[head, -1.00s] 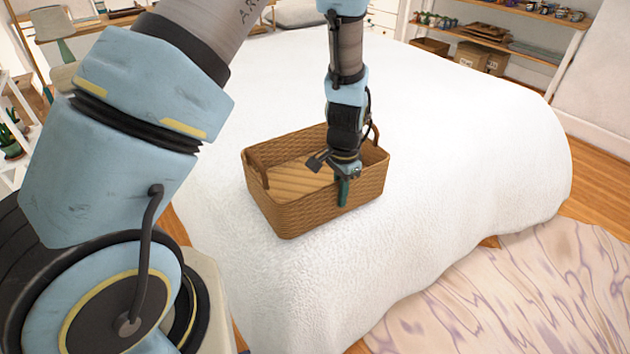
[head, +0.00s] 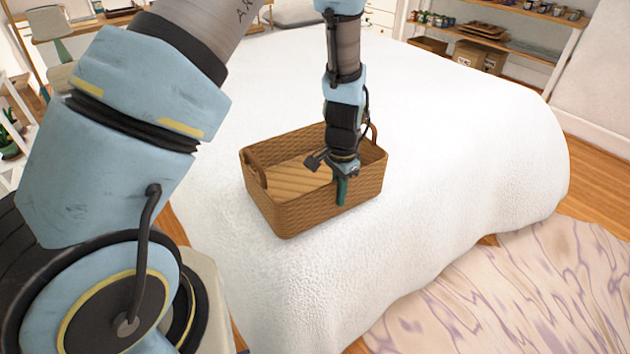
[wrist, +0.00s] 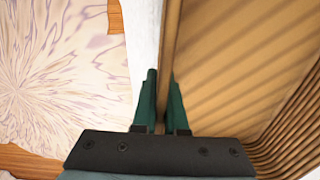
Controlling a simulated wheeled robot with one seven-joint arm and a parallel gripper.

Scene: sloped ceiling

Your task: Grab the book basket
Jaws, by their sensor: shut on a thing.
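The book basket (head: 290,212) is a brown woven rectangular basket with a handle at each end. It stands upright on the white bed, and its visible inside is empty. My gripper (head: 341,188) points down at the basket's near long wall, right of its middle. In the wrist view, the two green fingers of my gripper (wrist: 163,100) are on either side of the basket's wall (wrist: 171,40), shut on it. The inner finger's contact is partly hidden by the wall in the head view.
The white bed (head: 470,150) gives free room around the basket. A patterned rug (head: 520,290) lies on the wooden floor at the lower right. A shelf (head: 490,35) with jars and boxes stands at the back right, and plants (head: 10,140) stand at the far left.

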